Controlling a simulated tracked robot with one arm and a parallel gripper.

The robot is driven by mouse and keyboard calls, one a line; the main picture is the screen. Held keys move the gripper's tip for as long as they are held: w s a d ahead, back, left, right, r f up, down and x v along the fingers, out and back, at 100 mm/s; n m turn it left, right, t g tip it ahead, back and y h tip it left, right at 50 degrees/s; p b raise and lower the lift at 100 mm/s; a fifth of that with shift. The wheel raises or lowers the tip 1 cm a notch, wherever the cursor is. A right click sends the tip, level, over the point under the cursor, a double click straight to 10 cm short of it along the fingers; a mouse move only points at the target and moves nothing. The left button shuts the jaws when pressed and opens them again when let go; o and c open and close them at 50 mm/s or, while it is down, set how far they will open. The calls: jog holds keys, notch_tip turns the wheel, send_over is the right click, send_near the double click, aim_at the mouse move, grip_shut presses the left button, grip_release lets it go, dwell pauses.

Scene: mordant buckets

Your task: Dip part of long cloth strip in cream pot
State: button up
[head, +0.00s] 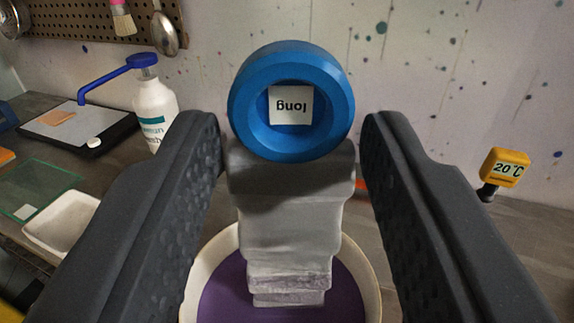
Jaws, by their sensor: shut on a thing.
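My gripper (292,130) is shut on the long cloth strip (290,215), at its blue round holder (290,55). The holder bears a white tag reading "long", upside down in this view. The grey strip hangs below the holder between my two dark fingers. The cream pot (199,268) is below, with dark purple liquid (228,298) in it. The strip's lower end appears over the purple liquid, inside the pot's rim. Its lowest bands look slightly purplish and rough. I cannot tell whether the end touches the liquid. The pot's near side is cut off.
A white pump bottle (155,108) with a blue spout stands at the back left, near a flat scale (80,125). A white tray (62,226) and a green mat (35,190) lie at left. A yellow "20°C" gauge (504,168) is at right. A speckled wall closes the back.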

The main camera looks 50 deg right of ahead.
jog(key=shift+w+a+p, duration=0.3)
jog(key=shift+a+p, duration=0.2)
jog(key=shift+a, duration=0.15)
jog(key=shift+d, duration=0.1)
jog(key=shift+s+d, duration=0.35)
jog(key=shift+d, duration=0.35)
jog(key=shift+a, duration=0.1)
jog(key=shift+w+a+p, duration=0.3)
jog(key=shift+w+a, duration=0.05)
jog(key=shift+a, duration=0.35)
notch_tip(320, 180, up, 7)
jog(key=p, duration=0.4)
jog(key=shift+r+p, duration=0.15)
jog(key=shift+p, duration=0.15)
